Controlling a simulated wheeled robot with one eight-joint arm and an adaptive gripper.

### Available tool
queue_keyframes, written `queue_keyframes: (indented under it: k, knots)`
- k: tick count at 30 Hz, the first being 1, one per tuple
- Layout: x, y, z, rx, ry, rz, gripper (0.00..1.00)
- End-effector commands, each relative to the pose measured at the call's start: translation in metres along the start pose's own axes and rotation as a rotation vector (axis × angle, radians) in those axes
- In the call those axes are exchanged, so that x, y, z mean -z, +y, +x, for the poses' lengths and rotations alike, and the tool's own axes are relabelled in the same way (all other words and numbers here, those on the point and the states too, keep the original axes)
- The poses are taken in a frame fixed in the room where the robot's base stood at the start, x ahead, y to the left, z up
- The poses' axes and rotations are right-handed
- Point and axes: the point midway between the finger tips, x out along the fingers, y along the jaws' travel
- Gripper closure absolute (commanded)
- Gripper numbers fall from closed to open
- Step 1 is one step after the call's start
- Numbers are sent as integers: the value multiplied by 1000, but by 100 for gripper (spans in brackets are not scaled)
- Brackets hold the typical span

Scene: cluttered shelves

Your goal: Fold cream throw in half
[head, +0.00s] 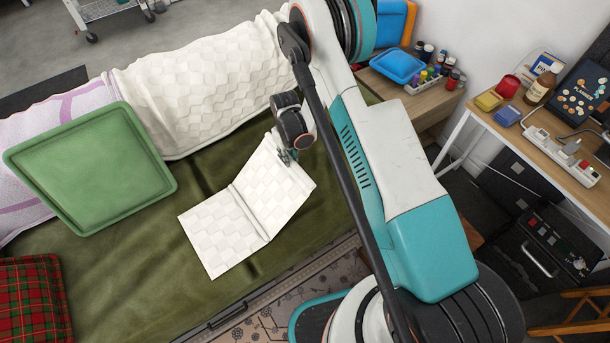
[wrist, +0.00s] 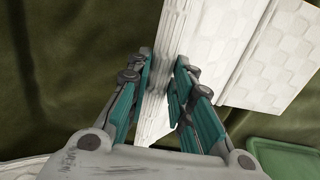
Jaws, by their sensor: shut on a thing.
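The cream throw (head: 225,232) is a checked, two-panel piece with a crease between its halves, on the olive sofa seat. Its left half looks flat on the seat, and its right half (head: 272,185) appears tilted up. My gripper (head: 285,156) is shut on the upper edge of the right half. In the wrist view, my gripper's teal fingers (wrist: 164,85) stand on both sides of the held half, seen nearly edge-on. The other half (wrist: 270,60) spreads out to the right there. The throw's underside is hidden.
A cream quilted blanket (head: 200,85) covers the sofa back. A red plaid cushion (head: 33,300) lies at lower left. A side table with bottles and a blue bin (head: 397,66) stands beyond my arm.

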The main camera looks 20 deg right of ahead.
Motion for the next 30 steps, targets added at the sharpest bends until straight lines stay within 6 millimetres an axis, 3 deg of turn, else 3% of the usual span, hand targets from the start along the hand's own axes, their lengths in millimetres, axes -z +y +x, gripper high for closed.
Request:
queue_keyframes:
  k: [14,30]
  knots:
    - [0,-8,-10,0,0,-2,93]
    - [0,-71,-54,0,0,-4,93]
